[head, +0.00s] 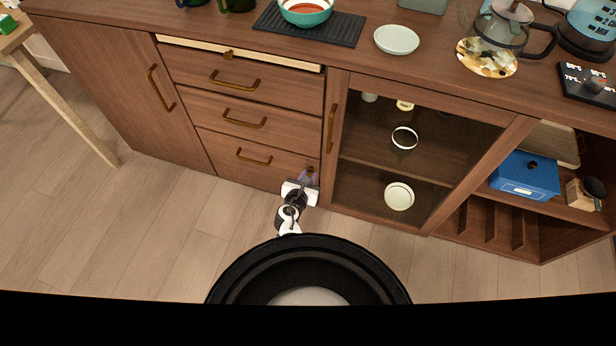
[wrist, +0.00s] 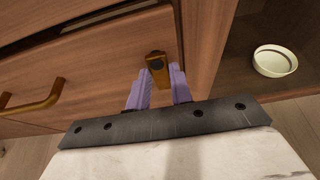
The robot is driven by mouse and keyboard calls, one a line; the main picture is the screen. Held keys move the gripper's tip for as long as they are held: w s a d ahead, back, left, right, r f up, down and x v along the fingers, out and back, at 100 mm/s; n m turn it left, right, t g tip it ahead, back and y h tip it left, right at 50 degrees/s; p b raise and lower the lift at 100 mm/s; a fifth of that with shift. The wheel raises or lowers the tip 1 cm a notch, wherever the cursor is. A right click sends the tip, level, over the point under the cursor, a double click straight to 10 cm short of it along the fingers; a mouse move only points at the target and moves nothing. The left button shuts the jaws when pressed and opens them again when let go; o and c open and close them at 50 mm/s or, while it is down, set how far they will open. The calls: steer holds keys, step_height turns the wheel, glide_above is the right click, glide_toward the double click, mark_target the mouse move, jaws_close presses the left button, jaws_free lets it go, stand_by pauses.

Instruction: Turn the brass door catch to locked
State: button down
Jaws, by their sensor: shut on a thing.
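The brass door catch (wrist: 157,68) sits on the wooden front near its right edge, beside the upright frame of the glass-door section. It is a short brass piece with a dark round spot on its face, its length running roughly up and down in the wrist view. My gripper (wrist: 159,88) has its two purple fingers on either side of the catch, shut on it. The fingers hide part of the catch's lower end. In the head view my gripper (head: 308,178) is low at the cabinet front, and the catch (head: 310,170) shows only as a small brass patch.
Drawers with brass handles (head: 253,157) are left of the catch. The glass door (head: 375,150) is to the right, with its own upright handle (head: 331,128); a white bowl (wrist: 275,61) stands behind it.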

steer(key=shift+r+n+p, duration=0.1)
steer(key=shift+n+p, duration=0.2)
steer(key=n+h, duration=0.2)
steer(key=n, duration=0.2)
steer(key=n+h+p, duration=0.1)
steer(key=n+h, duration=0.2)
steer(key=n, duration=0.1)
steer(key=n+h+p, duration=0.1)
steer(key=n+h, duration=0.1)
steer(key=n, duration=0.2)
steer(key=shift+d+r+n+t, duration=0.25)
steer(key=shift+d+n+t, duration=0.05)
stand_by(0.4)
steer(key=shift+h, duration=0.3)
steer(key=c, duration=1.2)
jaws_free()
steer(key=shift+c, duration=0.2)
steer(key=shift+s, duration=0.1)
